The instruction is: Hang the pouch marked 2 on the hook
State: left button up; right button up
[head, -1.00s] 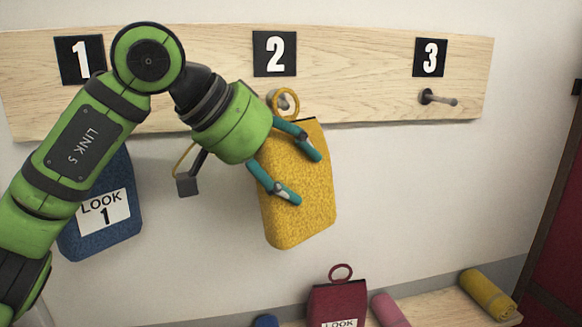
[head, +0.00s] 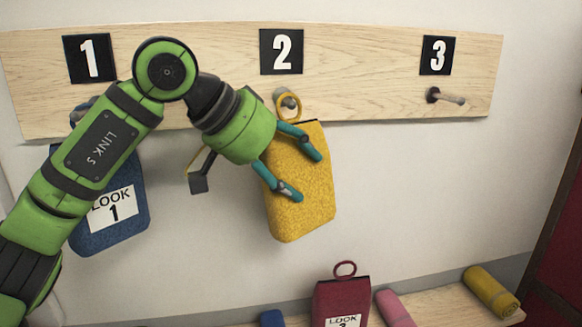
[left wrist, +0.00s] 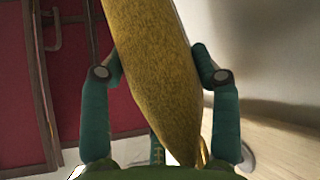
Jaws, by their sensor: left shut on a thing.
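The yellow pouch (head: 302,190) hangs upright in front of the board under sign 2 (head: 282,51). No label shows on its visible face. My left gripper (head: 303,173) is shut on this pouch from its left side. The left wrist view shows the pouch (left wrist: 155,75) between both fingers of the gripper (left wrist: 160,80). The pouch's yellow ring (head: 298,112) stands at hook 2 (head: 286,99), whose grey tip shows in the ring's opening. I cannot tell if the hook passes through the ring. My right gripper is not in view.
The blue pouch labelled 1 (head: 92,237) hangs at the left, partly behind my arm. Hook 3 (head: 450,98) is empty. On the bench (head: 440,305) are a dark red pouch (head: 330,293), a pink roll (head: 394,307) and a yellow roll (head: 490,290). The wall right of the yellow pouch is clear.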

pick_arm(q)
jog(key=o, duration=1.4)
jog(key=shift+c, duration=0.2)
